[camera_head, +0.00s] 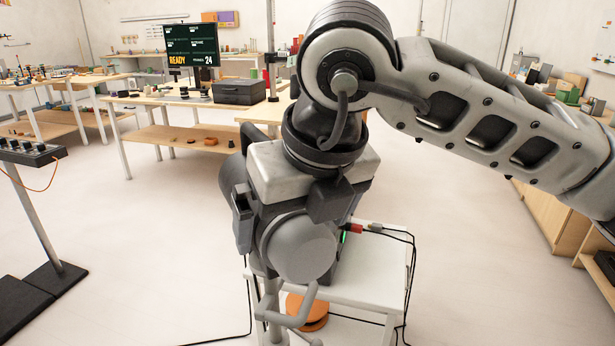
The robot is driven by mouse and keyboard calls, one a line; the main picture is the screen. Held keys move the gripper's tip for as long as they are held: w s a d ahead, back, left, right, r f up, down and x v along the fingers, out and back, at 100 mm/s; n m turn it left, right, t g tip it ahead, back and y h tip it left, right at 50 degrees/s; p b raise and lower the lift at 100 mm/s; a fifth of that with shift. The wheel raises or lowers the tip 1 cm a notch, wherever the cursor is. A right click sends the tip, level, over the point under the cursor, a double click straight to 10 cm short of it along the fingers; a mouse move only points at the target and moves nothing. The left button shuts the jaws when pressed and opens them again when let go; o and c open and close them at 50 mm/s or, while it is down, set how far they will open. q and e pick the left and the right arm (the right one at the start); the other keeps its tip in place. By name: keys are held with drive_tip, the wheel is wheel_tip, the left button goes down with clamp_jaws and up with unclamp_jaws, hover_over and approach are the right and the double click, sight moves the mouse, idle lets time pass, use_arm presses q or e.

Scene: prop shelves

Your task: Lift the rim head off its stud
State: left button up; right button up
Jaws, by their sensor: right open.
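My right gripper (288,212) hangs down at the centre of the head view, its pale palm above and a dark finger on each side. It is open. What I take for the rim head (300,248) is a grey body with a round front, directly beneath the palm and between or just in front of the fingers. A thin pole (272,305) and a bent grey tube (298,312) show below it. The palm and fingers cover the head's top, and the stud is hidden. I cannot tell whether the fingers touch the head. My left gripper is not in view.
A white stand (370,292) with cables and an orange disc (308,312) is behind and below. At left is a dark panel (28,152) on a pole. Benches with a black case (240,91) and a monitor (192,47) stand farther back. The floor between is clear.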

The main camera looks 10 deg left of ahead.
drive_tip(key=shift+x, duration=1.15)
drive_tip(key=shift+w+a+f, duration=0.15)
drive_tip(key=shift+f, duration=0.3)
drive_tip(key=c, duration=1.9)
drive_tip(key=o, duration=1)
drive_tip(key=shift+r, duration=0.25)
drive_tip(key=shift+c, duration=1)
drive_tip(key=shift+w, duration=0.1)
drive_tip(key=shift+r, duration=0.1)
